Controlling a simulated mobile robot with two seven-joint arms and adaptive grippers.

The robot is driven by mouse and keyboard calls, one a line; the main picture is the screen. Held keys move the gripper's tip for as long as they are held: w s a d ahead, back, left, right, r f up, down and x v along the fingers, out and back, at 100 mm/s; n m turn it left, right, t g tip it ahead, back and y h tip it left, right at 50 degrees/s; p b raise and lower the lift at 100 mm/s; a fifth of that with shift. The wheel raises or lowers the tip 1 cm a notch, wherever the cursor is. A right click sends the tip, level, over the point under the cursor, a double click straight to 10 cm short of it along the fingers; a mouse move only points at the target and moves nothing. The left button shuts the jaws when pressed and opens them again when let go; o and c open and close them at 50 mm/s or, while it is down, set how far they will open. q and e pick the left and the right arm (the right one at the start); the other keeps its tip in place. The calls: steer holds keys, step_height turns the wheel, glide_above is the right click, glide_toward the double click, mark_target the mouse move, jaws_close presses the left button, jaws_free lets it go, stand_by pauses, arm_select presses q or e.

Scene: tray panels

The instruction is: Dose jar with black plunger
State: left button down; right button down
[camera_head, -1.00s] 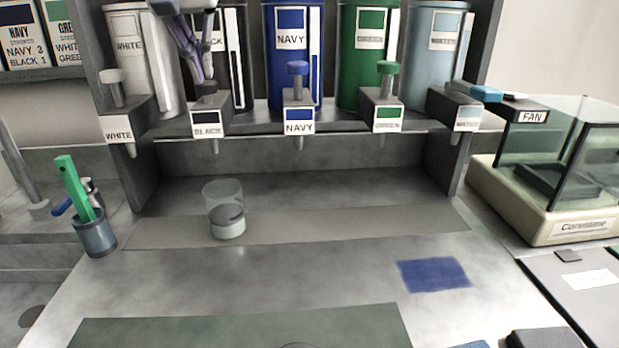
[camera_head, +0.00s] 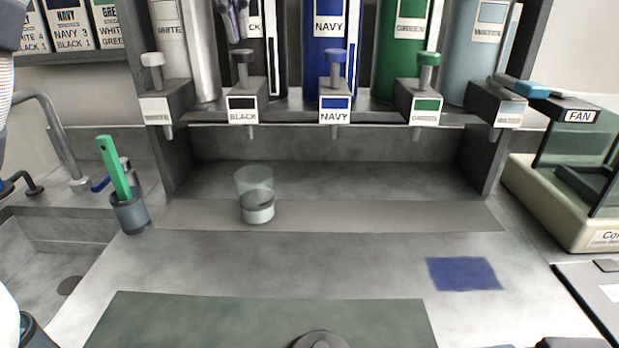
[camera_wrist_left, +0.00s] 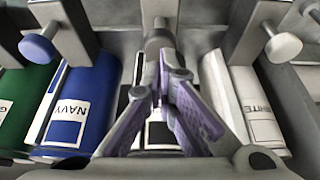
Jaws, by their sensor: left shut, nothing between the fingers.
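My left gripper (camera_head: 236,36) is shut and empty, just above the black plunger (camera_head: 243,57). In the left wrist view its purple fingers (camera_wrist_left: 162,62) meet near the plunger's grey-black knob (camera_wrist_left: 158,38); whether they touch is unclear. The black plunger stands up, level with its neighbours, on the block labelled BLACK (camera_head: 242,110). The clear jar (camera_head: 254,182) stands upright below the BLACK spout on the pale strip, with a pale fill and a darker grey top layer low inside. My right gripper is out of view.
The navy plunger (camera_head: 335,57) and green plunger (camera_head: 428,60) are to the right, the white plunger (camera_head: 152,60) to the left. A cup with a green stick (camera_head: 130,214) stands left of the jar. A navy patch (camera_head: 463,273) lies front right. Bench around the jar is clear.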

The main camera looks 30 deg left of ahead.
arm_select(q)
steer(key=shift+r, duration=3)
